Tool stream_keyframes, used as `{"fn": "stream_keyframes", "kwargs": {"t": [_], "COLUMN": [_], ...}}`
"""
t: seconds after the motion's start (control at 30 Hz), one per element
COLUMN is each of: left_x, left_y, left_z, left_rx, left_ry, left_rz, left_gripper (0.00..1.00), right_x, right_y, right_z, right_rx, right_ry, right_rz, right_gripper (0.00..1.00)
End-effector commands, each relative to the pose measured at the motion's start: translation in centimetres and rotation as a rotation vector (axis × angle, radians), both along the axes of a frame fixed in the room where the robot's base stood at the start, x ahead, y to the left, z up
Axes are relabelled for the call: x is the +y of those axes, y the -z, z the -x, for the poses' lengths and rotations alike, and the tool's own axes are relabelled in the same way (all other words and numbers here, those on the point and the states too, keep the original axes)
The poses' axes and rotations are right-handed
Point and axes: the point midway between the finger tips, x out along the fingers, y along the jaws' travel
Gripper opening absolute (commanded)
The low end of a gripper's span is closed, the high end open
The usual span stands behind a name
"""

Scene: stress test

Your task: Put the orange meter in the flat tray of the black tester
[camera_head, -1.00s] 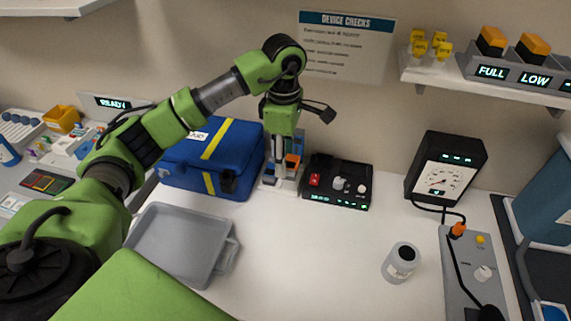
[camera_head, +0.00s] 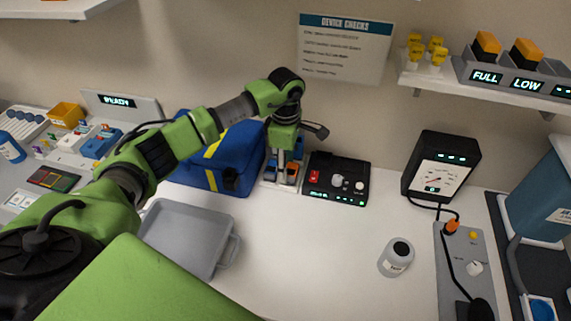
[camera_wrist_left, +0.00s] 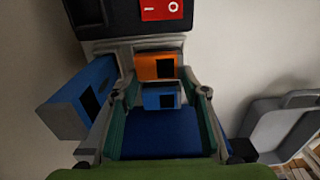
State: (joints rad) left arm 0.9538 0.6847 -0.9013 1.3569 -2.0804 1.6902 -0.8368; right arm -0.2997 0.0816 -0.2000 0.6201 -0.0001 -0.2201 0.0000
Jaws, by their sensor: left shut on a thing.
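My left gripper (camera_head: 282,170) points down over a light stand (camera_head: 267,186), just left of the black tester (camera_head: 322,190). A blue meter (camera_wrist_left: 75,100) stands beside the left finger in the wrist view. Another blue block with a dark screen (camera_wrist_left: 152,98) shows just below the orange one. The tester has a red part on top. My right gripper is out of view.
A blue bag (camera_head: 215,178) stands close left of the stand. A grey bin (camera_head: 160,240) lies in front of it. The white table is clear in front of the tester.

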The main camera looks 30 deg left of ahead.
Motion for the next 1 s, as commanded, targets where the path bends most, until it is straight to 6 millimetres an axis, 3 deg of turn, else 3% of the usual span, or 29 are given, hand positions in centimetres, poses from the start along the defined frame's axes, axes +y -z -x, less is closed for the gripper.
{"fn": "stream_keyframes", "kwargs": {"t": [0.1,0.13,0.2,0.67,0.87,1.0], "left_x": [0.0,0.0,0.0,-0.1,0.1,0.0], "left_y": [0.5,0.5,0.4,0.1,-3.2,-7.1], "left_z": [0.0,0.0,0.0,0.1,0.0,0.2], "left_rx": [0.000,0.000,0.000,0.002,-0.009,-0.008], "left_ry": [0.000,0.000,0.000,0.000,0.001,0.000], "left_rz": [0.000,0.000,0.000,0.001,-0.002,-0.001], "left_gripper": [0.20,0.43,0.58,0.58,0.58,0.58], "right_x": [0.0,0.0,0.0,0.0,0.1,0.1], "right_y": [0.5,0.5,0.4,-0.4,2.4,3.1], "right_z": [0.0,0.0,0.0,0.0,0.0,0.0], "right_rx": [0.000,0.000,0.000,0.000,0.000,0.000], "right_ry": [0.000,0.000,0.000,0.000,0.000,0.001], "right_rz": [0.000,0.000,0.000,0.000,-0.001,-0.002], "right_gripper": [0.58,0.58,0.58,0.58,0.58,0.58]}}
